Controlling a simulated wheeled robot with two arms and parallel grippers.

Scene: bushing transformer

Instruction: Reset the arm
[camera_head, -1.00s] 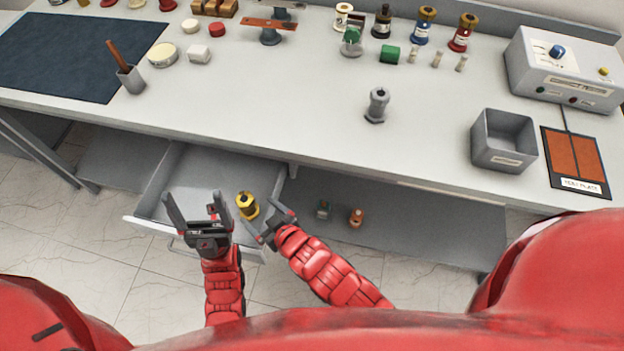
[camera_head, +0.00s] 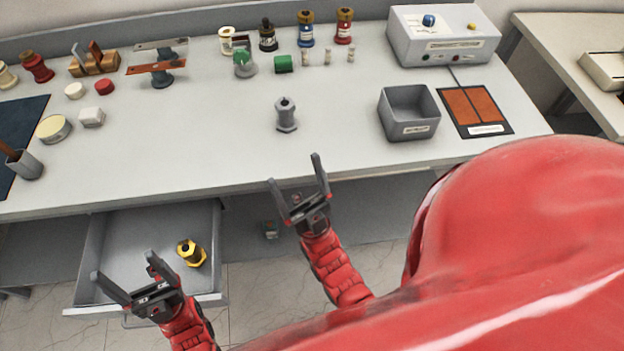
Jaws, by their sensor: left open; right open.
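My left gripper (camera_head: 124,284) is open and empty, over the front part of the open drawer (camera_head: 120,239). A yellow bushing (camera_head: 191,253) lies in the drawer, to the right of that gripper and apart from it. My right gripper (camera_head: 296,178) is open and empty, in front of the table's front edge, with its fingers pointing up toward the tabletop. A grey bushing (camera_head: 286,115) stands upright on the table (camera_head: 225,150), beyond the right gripper and apart from it.
A grey bin (camera_head: 409,128) stands on the table at right, beside a dark mat with orange plates (camera_head: 474,106). A control box (camera_head: 442,36) is at the back right. Bottles and small parts line the back. The table's middle is mostly clear.

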